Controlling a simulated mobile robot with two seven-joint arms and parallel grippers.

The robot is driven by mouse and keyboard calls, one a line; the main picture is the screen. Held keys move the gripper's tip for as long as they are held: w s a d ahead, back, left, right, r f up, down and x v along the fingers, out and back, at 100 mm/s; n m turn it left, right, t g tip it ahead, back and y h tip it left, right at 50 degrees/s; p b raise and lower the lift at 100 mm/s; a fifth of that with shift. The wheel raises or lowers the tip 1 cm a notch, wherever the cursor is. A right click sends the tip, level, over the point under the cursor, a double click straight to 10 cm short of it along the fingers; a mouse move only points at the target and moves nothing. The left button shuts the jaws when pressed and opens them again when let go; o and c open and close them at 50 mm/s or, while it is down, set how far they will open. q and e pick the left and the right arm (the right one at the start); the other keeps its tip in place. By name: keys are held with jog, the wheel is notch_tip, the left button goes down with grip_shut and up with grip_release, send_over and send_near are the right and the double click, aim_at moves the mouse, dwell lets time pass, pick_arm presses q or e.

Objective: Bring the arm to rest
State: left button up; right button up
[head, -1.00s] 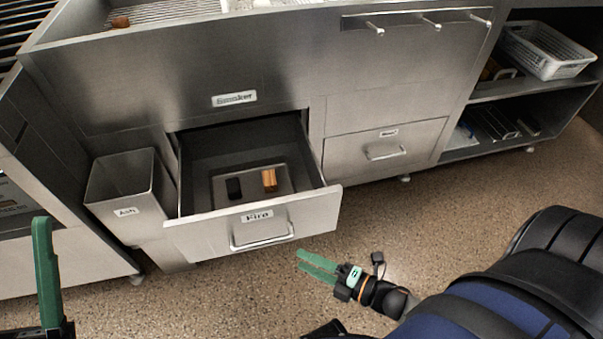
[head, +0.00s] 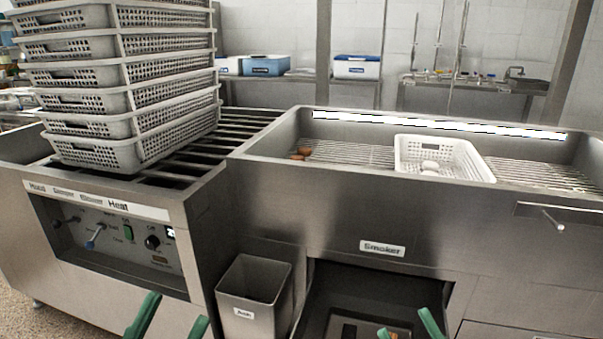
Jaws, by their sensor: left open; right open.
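My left gripper (head: 168,318) shows as two green fingers at the bottom edge, left of the ash bin. The fingers are apart and nothing is between them. My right gripper (head: 408,329) shows as green fingertips at the bottom edge, in front of the open drawer. It is open, and the fingertips look apart. Both arms are below the picture and hidden.
The fire drawer (head: 385,290) stands open under the smoker (head: 330,215), beside the ash bin (head: 252,300). A white perforated basket (head: 483,172) sits on the smoker's grate. A tall stack of perforated baskets (head: 95,125) stands on the left grill.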

jog(key=s+r+m+y, duration=0.1)
jog(key=s+r, duration=0.2)
jog(key=r, duration=0.3)
pick_arm(q)
jog(key=w+a+f+n+g+y+p, duration=0.4)
jog(key=w+f+n+y+p, duration=0.55)
jog(key=p, duration=0.65)
pick_arm(e)
jog(key=w+d+f+m+g+h, duration=0.3)
jog(key=w+f+m+g+h, duration=0.1)
jog(key=w+f+m+h, duration=0.5)
pick_arm(q)
jog(key=s+f+n+g+y+p, duration=0.1)
jog(key=s+f+g+y+p, duration=0.2)
jog(key=s+f+g+p, duration=0.6)
notch_tip(320, 180, down, 2)
jog(key=s+p, duration=0.1)
jog(key=s, duration=0.1)
jog(key=shift+s+f+y, duration=0.15)
jog(key=shift+s+y, duration=0.15)
jog(key=shift+y, duration=0.05)
pick_arm(e)
jog(key=s+d+f+m+g+h, duration=0.1)
jog(key=s+f+m+g+h, duration=0.1)
jog(key=s+f+g, duration=0.6)
notch_tip(320, 180, down, 4)
jog(key=s+h, duration=0.1)
jog(key=s, duration=0.2)
jog(key=shift+h, duration=0.4)
